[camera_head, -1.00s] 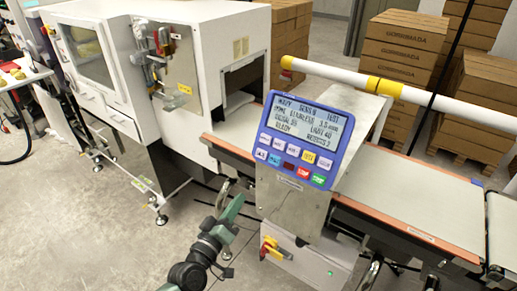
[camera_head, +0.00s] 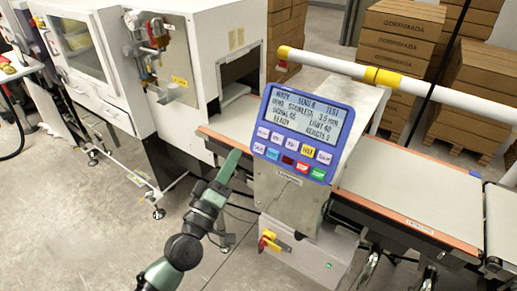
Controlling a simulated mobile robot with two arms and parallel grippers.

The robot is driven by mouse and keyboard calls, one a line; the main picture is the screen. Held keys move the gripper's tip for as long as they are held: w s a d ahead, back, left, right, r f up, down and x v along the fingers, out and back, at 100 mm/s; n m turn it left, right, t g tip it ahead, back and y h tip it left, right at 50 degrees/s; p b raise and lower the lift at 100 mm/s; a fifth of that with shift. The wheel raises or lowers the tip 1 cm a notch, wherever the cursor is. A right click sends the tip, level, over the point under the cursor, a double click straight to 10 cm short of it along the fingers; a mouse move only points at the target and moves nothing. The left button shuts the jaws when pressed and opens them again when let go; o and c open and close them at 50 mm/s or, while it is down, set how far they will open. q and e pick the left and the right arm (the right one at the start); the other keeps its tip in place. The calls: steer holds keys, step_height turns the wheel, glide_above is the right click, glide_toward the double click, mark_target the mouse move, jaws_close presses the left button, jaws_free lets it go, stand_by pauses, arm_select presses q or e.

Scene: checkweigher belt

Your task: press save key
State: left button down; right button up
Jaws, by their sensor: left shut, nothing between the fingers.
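The blue control panel (camera_head: 304,132) is mounted on a steel housing, with a lit text display (camera_head: 306,117) above two rows of keys. The keys are white, yellow, blue, dark red, red and green. Their labels are too small to read surely, so I cannot tell which one is the save key; a white key (camera_head: 258,148) sits at the lower left. My left gripper (camera_head: 231,160) is shut and empty, pointing up just left of the panel's lower left corner, apart from the keys in the picture. My right gripper is not in view.
The conveyor belt (camera_head: 408,200) runs to the right behind the panel. A white and yellow rail (camera_head: 340,67) crosses above it. A white machine cabinet (camera_head: 115,70) stands at left. Below the panel is a red and yellow switch (camera_head: 268,241). Stacked cartons (camera_head: 400,42) stand behind.

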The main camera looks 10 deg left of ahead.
mark_target(259, 148)
arm_select(q)
steer(key=w+d+f+b, duration=0.2)
steer(key=w+f+b, duration=0.1)
steer(key=w, duration=0.4)
steer(key=shift+d+f, duration=0.25)
steer(key=shift+f, duration=0.1)
steer(key=shift+b, duration=0.3)
stand_by(1.5)
steer(key=shift+w+d+f, duration=0.15)
steer(key=shift+w+f, duration=0.05)
steer(key=shift+w, duration=0.1)
steer(key=shift+w+d+f+b, duration=0.1)
steer(key=shift+w+f+b, duration=0.05)
steer(key=shift+w+b, duration=0.2)
stand_by(0.7)
steer(key=shift+s, duration=0.1)
steer(key=shift+s+a+r+p, duration=0.25)
steer(key=shift+s+r+p, duration=0.1)
steer(key=shift+s+p, duration=0.25)
